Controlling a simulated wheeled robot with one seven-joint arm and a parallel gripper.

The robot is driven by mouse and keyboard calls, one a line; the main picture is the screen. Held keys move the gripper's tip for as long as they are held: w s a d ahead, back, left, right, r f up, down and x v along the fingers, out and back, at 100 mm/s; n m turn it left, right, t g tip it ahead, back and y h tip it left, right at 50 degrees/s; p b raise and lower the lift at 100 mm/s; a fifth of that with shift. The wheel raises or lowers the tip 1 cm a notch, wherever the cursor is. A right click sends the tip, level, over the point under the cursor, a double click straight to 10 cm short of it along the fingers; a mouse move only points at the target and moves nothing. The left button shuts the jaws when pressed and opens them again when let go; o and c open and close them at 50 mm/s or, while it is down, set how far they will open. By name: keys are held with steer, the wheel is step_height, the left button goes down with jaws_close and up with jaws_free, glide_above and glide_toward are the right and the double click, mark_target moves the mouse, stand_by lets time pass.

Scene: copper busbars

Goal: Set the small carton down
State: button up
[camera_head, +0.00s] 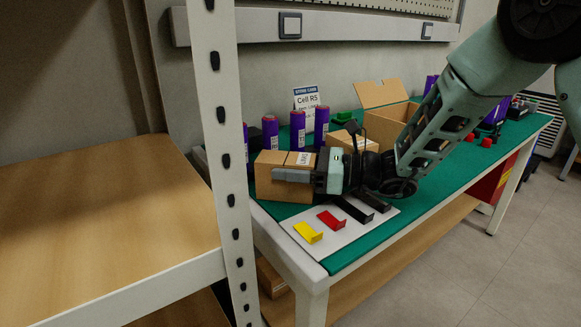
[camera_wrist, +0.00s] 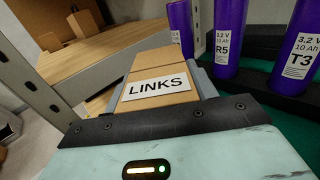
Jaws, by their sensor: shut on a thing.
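The small carton (camera_head: 268,187) is a brown box with a white label on top, which reads LINKS in the wrist view (camera_wrist: 157,87). My gripper (camera_head: 292,175) is shut on it, with a grey finger along its near side in the head view. The wrist view shows one finger on each side of the carton. The carton looks upright over the left end of the green-topped bench (camera_head: 350,252). I cannot tell whether its underside touches the surface.
Purple cells (camera_head: 297,130) stand close behind the carton. An open carton (camera_head: 380,127) stands further right. A white plate (camera_head: 322,245) with yellow, red and black bent bars lies in front. A rack post (camera_head: 228,150) and wooden shelf (camera_head: 95,215) are at left.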

steer(key=o, duration=1.2)
steer(key=shift+d, duration=0.2)
steer(key=d, duration=0.3)
steer(key=s+d+p, duration=0.1)
steer(key=d, duration=0.3)
steer(key=s+d, duration=0.1)
steer(key=d, duration=0.3)
steer(key=shift+s+d+p, duration=0.15)
steer(key=shift+d+p, duration=0.05)
steer(key=shift+p, duration=0.1)
